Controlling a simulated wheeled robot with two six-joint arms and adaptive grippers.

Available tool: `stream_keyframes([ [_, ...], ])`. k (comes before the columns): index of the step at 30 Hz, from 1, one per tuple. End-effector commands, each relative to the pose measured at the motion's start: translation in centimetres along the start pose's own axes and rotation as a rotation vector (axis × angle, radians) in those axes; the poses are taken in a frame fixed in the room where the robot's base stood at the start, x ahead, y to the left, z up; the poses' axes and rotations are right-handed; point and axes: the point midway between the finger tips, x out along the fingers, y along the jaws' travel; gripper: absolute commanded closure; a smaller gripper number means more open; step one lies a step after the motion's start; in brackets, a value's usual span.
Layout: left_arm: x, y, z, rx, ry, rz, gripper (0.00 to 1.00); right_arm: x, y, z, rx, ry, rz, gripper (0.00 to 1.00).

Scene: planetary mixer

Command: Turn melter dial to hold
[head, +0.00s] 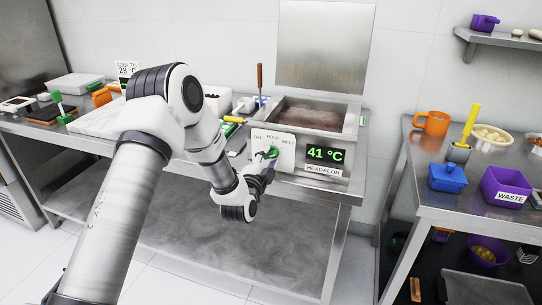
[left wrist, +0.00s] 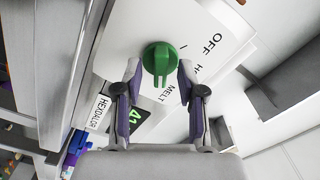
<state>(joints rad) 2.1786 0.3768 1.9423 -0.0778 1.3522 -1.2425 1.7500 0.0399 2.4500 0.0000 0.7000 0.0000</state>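The melter (head: 312,122) is a steel tank of brown liquid with a green 41 °C display (head: 325,155). Its white dial plate (head: 288,146) reads OFF, HOLD and MELT. The green dial (head: 271,152) is partly hidden by my left gripper in the head view. In the left wrist view the green dial (left wrist: 160,60) shows clearly, its raised bar running up and down the picture. My left gripper (left wrist: 158,74) is open, with one fingertip on each side of the dial and narrow gaps. My right gripper is not in view.
The melter stands on a steel table (head: 285,189) against a tiled wall. A white slab (head: 98,121) lies to the left. A second table (head: 450,205) on the right holds an orange mug (head: 436,123) and a purple waste bin (head: 504,187).

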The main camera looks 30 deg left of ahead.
Motion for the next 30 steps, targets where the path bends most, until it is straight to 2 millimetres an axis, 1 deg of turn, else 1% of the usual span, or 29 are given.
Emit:
stream_keyframes([
  [5,0.0,0.0,0.0,0.000,0.000,0.000,0.60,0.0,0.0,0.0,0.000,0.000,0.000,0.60],
  [6,0.0,0.0,0.0,0.000,0.000,0.000,0.75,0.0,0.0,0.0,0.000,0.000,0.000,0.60],
  [8,0.0,0.0,0.0,0.000,0.000,0.000,0.96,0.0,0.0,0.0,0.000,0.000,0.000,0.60],
  [9,0.0,0.0,0.0,0.000,0.000,0.000,1.00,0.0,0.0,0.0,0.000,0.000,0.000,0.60],
  [14,0.0,0.0,0.0,-0.003,0.001,0.000,1.00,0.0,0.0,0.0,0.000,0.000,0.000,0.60],
  [16,0.0,0.1,0.1,-0.034,0.001,0.000,1.00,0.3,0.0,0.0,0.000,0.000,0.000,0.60],
  [24,0.0,0.2,0.1,-0.355,0.001,-0.001,1.00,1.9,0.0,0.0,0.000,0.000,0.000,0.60],
  [27,0.0,0.1,0.0,-0.401,0.001,0.000,1.00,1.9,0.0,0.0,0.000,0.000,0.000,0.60],
  [30,0.0,0.0,0.0,-0.403,0.000,0.001,1.00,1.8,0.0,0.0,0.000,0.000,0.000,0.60],
])
